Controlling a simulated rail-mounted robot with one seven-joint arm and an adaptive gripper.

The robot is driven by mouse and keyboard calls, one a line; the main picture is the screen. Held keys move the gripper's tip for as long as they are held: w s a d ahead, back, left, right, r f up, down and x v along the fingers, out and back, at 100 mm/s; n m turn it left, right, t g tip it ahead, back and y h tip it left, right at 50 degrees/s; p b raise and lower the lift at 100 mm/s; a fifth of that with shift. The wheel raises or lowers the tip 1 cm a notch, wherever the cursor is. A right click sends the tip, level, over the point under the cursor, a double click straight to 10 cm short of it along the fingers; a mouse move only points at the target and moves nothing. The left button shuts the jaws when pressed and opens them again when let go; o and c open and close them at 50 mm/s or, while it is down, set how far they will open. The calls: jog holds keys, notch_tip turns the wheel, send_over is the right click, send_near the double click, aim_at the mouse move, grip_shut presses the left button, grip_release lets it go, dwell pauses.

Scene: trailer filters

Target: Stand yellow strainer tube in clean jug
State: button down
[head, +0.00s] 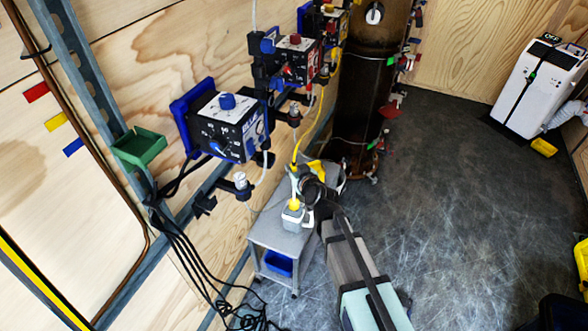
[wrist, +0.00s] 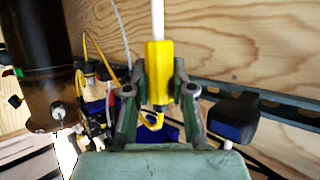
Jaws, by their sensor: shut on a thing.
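In the wrist view, the yellow strainer tube (wrist: 157,68) stands roughly upright between the two fingers of my gripper (wrist: 159,92), with a white hose rising from its top. The fingers are shut on it. In the head view, my gripper (head: 298,182) is above the small cart, and a yellow end of the strainer tube (head: 294,204) shows just below it. A pale grey jug (head: 292,219) stands on the cart directly under that yellow end. Whether the end is inside the jug's mouth or just above it, I cannot tell. The jug is not clear in the wrist view.
The grey cart (head: 277,237) has a blue bin (head: 279,263) on its lower shelf. A blue pump (head: 227,125) and a red pump (head: 296,60) hang on the wooden wall. A dark column (head: 365,100) stands behind. Black cables lie left of the cart; floor to the right is open.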

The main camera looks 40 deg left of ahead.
aim_at(294, 192)
jog(key=shift+f+b, duration=4.9)
jog(key=shift+b, duration=0.45)
jog(key=shift+f+b, duration=0.9)
jog(key=shift+b, duration=0.15)
jog(key=c, duration=0.9)
grip_release()
jog(key=v, duration=1.2)
jog(key=shift+f, duration=0.1)
